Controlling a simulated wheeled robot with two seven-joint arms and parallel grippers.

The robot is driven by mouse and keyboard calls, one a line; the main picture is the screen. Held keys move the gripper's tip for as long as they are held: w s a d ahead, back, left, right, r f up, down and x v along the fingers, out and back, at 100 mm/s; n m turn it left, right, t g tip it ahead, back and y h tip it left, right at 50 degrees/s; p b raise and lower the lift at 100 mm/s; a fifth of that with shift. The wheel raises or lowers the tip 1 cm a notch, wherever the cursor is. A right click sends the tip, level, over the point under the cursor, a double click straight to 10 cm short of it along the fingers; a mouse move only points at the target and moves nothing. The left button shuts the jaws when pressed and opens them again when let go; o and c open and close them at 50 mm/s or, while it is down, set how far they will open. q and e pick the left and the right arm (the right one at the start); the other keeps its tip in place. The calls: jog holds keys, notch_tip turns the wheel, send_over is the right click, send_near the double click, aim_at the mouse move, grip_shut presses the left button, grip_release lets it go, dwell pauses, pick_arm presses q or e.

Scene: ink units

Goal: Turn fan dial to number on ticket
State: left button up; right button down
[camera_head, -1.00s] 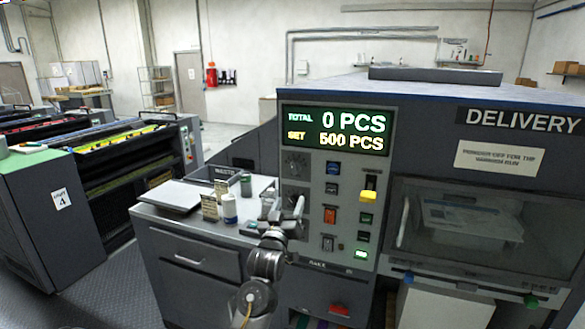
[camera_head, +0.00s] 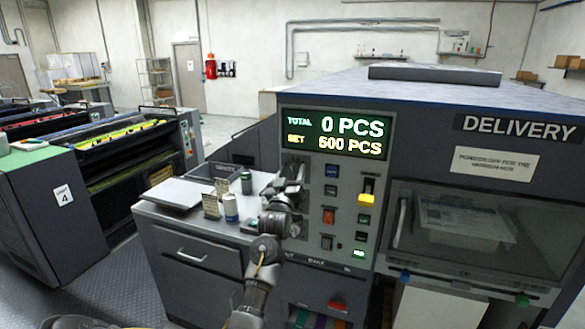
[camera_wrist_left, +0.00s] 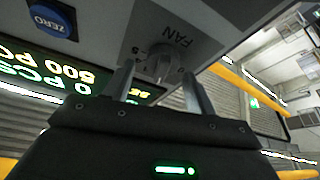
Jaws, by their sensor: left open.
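The fan dial (camera_wrist_left: 160,66) is a round grey knob under the word FAN in the left wrist view, with small numbers around it. I cannot read its setting surely. My left gripper (camera_head: 292,177) is at the panel's upper left, hiding the dial in the head view. Its open fingers (camera_wrist_left: 160,90) stand on either side of the dial in the wrist view; I cannot tell whether they touch it. Two small upright cards, a front one (camera_head: 211,206) and a back one (camera_head: 222,189), stand on the side cabinet. Their writing is too small to read. My right gripper is not in view.
A display (camera_head: 335,134) reads TOTAL 0 PCS, SET 500 PCS. Below it are several buttons and a yellow switch (camera_head: 367,190). A blue ZERO button (camera_wrist_left: 53,18) shows in the wrist view.

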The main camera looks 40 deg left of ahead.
pick_arm(q)
jog(key=shift+w+a+r, duration=0.1)
jog(key=shift+w+a, duration=0.05)
jog(key=shift+w, duration=0.15)
jog(key=shift+c, duration=0.5)
jog(key=c, duration=0.7)
jog(key=shift+c, duration=0.9)
